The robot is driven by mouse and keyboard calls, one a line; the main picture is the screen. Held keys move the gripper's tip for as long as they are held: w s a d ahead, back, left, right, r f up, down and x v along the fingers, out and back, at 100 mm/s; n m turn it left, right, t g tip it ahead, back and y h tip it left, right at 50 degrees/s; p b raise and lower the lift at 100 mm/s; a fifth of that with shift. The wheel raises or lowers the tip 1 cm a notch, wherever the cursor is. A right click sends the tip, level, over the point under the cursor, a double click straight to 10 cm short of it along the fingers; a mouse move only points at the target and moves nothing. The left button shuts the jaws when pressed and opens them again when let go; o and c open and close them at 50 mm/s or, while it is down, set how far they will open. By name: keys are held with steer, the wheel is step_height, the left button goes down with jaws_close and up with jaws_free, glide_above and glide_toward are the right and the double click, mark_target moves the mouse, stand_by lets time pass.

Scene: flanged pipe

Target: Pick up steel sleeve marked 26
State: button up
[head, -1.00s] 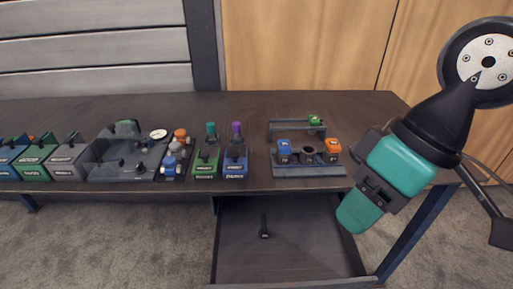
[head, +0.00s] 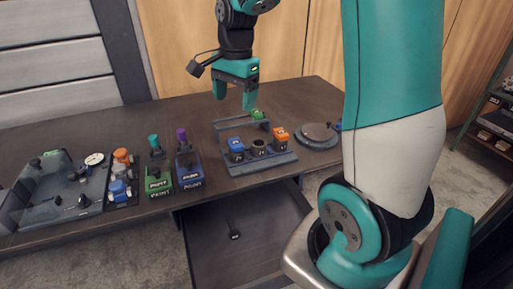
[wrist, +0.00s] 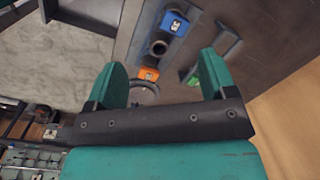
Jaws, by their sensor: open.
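A dark rack (head: 233,171) on the table holds a blue-topped piece (head: 236,144), a bare dark metal sleeve (head: 259,147) and an orange-topped piece (head: 281,134) in a row. A green-topped piece (head: 258,114) is at the rear bar. The marks are too small to read, so I cannot tell which is 26. My gripper (head: 235,97) is open and empty, above and behind the row. The wrist view shows the blue piece (wrist: 174,23), the sleeve (wrist: 158,47) and the orange piece (wrist: 149,74) beyond my open fingers (wrist: 163,63).
Green (head: 158,179) and blue (head: 189,170) holders with coloured-topped tools stand left of the rack. A grey round plate (head: 318,134) lies to its right. A clear-sided tray with a gauge (head: 94,159) is farther left. An open drawer (head: 235,255) juts out below the table.

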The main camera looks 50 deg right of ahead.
steer(key=d+f+m, duration=0.2)
steer(key=d+m, duration=0.5)
steer(key=d, duration=0.3)
glide_above(259, 143)
steer(key=s, duration=0.1)
steer(key=shift+g+h, duration=0.3)
steer(key=f, duration=1.1)
steer(key=shift+s+a+p, duration=0.15)
steer(key=shift+a+p, duration=0.2)
steer(key=shift+a+f+p, duration=0.15)
steer(key=shift+f+p, duration=0.1)
steer(key=shift+f, duration=1.25)
steer(key=shift+a+f+p, duration=0.15)
steer(key=shift+f+p, duration=0.05)
steer(key=shift+f, duration=1.3)
steer(key=c, duration=1.2)
steer(key=shift+r, duration=0.1)
